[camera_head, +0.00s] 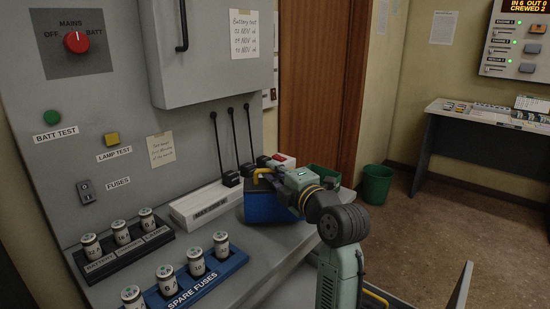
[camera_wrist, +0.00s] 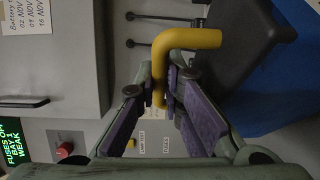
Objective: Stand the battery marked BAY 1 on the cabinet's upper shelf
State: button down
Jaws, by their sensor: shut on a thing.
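My gripper (camera_head: 262,174) is shut on the yellow handle of a blue battery (camera_head: 268,208). In the wrist view, the yellow handle (camera_wrist: 186,40) passes between my gripper's purple pads (camera_wrist: 168,95), with the battery's dark top (camera_wrist: 235,45) and blue side (camera_wrist: 285,90) to the right. The battery is at the right end of the grey console desk. I cannot tell whether it touches the desk. No BAY marking shows on its visible faces. A grey cabinet (camera_head: 215,65) with a black handle is on the wall panel, its front closed; no shelf shows.
Two fuse racks, black (camera_head: 128,256) and blue (camera_head: 208,284), stand on the desk's left. A white labelled box (camera_head: 205,204) and several black levers (camera_head: 234,140) are left of the battery. A green bin (camera_head: 376,186) stands on the floor. A side table (camera_head: 480,118) is at right.

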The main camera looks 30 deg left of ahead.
jog(key=shift+f, duration=0.7)
jog(key=c, duration=1.7)
grip_release()
jog(key=shift+f, duration=0.15)
